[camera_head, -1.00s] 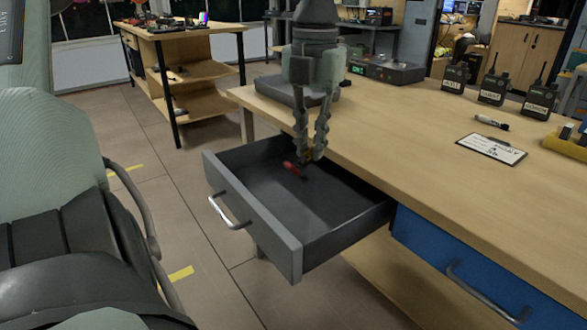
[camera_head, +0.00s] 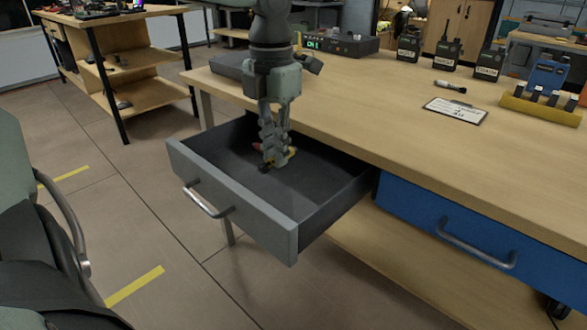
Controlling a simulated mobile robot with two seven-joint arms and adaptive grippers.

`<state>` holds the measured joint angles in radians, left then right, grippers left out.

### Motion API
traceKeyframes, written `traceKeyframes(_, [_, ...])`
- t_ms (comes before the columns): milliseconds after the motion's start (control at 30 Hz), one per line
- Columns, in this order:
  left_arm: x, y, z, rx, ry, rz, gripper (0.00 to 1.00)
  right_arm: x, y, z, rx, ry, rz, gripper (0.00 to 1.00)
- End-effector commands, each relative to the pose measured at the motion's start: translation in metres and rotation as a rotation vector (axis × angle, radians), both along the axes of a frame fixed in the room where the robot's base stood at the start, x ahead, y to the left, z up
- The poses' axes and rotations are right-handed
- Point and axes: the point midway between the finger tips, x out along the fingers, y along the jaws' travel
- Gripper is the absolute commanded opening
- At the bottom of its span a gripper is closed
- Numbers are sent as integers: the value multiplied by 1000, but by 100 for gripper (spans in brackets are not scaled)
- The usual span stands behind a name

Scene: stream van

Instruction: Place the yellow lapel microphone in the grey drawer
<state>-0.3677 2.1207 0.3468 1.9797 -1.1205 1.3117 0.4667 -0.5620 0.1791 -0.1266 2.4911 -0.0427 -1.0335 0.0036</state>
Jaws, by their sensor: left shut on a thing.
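The grey drawer (camera_head: 232,205) is pulled out from the left end of the wooden workbench, with its dark interior showing. My left gripper (camera_head: 275,158) points down inside the drawer opening and is shut on the yellow lapel microphone (camera_head: 291,152). Only a small yellow part of the microphone shows beside the fingers; the rest is hidden. I cannot tell whether it touches the drawer floor. A small red item (camera_head: 257,147) lies in the drawer just left of the fingers. My right gripper is out of view.
A closed blue drawer (camera_head: 400,202) is to the right. The workbench (camera_head: 370,120) holds a clipboard (camera_head: 456,110), a marker (camera_head: 450,86), several radios (camera_head: 447,51) and a yellow holder (camera_head: 541,108). The drawer's right half looks clear.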

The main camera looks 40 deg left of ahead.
Motion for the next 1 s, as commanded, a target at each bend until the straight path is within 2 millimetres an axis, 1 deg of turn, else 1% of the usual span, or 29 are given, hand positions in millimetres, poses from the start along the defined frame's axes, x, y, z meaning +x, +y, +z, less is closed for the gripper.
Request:
traceKeyframes(33, [9, 0, -8, 3, 8, 0, 0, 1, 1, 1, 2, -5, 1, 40])
traceKeyframes(100, [23, -1, -16, 2, 6, 2, 0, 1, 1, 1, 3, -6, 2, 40])
traceKeyframes(200, [39, -2, -25, 1, 5, 1, 0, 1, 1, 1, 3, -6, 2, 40])
traceKeyframes(300, [48, -3, -30, 0, 2, 0, 0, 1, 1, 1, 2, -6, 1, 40])
traceKeyframes(467, [52, -3, -38, -1, 1, 0, 0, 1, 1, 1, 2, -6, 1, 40])
traceKeyframes(700, [51, -3, -70, -2, 3, 1, 0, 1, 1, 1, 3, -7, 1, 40])
traceKeyframes(1000, [52, -3, -72, 0, -1, 1, 0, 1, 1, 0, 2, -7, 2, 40])
